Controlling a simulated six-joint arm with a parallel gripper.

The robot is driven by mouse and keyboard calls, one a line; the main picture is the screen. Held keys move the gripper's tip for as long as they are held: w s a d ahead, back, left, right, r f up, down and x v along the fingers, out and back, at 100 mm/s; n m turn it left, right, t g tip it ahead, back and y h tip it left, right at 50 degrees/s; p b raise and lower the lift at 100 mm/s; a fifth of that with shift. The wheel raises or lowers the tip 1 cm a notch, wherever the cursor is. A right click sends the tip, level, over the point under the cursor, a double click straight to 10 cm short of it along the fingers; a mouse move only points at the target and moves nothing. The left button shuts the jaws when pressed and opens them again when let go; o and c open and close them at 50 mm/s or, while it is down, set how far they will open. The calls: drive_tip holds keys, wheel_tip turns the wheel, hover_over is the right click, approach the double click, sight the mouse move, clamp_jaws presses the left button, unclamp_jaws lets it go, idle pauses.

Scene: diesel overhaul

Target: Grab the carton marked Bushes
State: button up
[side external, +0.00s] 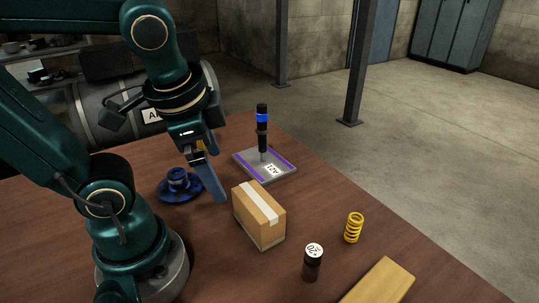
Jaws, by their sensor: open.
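A brown cardboard carton (259,217) with a pale tape strip along its top stands on the wooden table. No marking reading Bushes can be made out on the sides that show. My gripper (212,190) is open and points down just to the left of the carton, above the table. One long blue-grey finger shows clearly; the other is mostly hidden. Nothing shows between the fingers, and I cannot tell the exact gap to the carton.
A blue dish with a dark blue part (178,183) sits left of my gripper. Behind the carton is a grey plate (285,172) bearing an upright black tool (262,130). A dark labelled cylinder (312,263), a yellow spring (353,228) and a wooden block (380,284) stand to the right.

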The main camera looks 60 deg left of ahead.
drive_tip(key=w+m+g+y, duration=0.1)
drive_tip(key=m+g+y, duration=0.1)
drive_tip(key=m, duration=0.1)
drive_tip(key=m+g+y, duration=0.1)
drive_tip(key=m+y, duration=0.4)
drive_tip(key=m, duration=0.2)
hover_over(259, 202)
drive_tip(key=s, duration=0.2)
drive_tip(key=shift+a+f, duration=0.1)
drive_tip(key=shift+f, duration=0.8)
drive_tip(key=d+f+m+y, duration=0.1)
drive_tip(key=w+d+f+m+y, duration=0.1)
drive_tip(key=shift+w+d+m+t, duration=0.2)
drive_tip(key=shift+m+t, duration=0.1)
drive_tip(key=shift+m, duration=0.1)
drive_tip(key=d+f+m+t+y, duration=0.2)
drive_tip(key=d+f+m, duration=0.1)
drive_tip(key=d+f, duration=0.1)
drive_tip(key=shift+s+x, duration=0.2)
drive_tip(key=shift+x, duration=1.15)
drive_tip(key=shift+s+x, duration=0.2)
drive_tip(key=shift+x, duration=1.15)
drive_tip(key=shift+f, duration=0.15)
clamp_jaws()
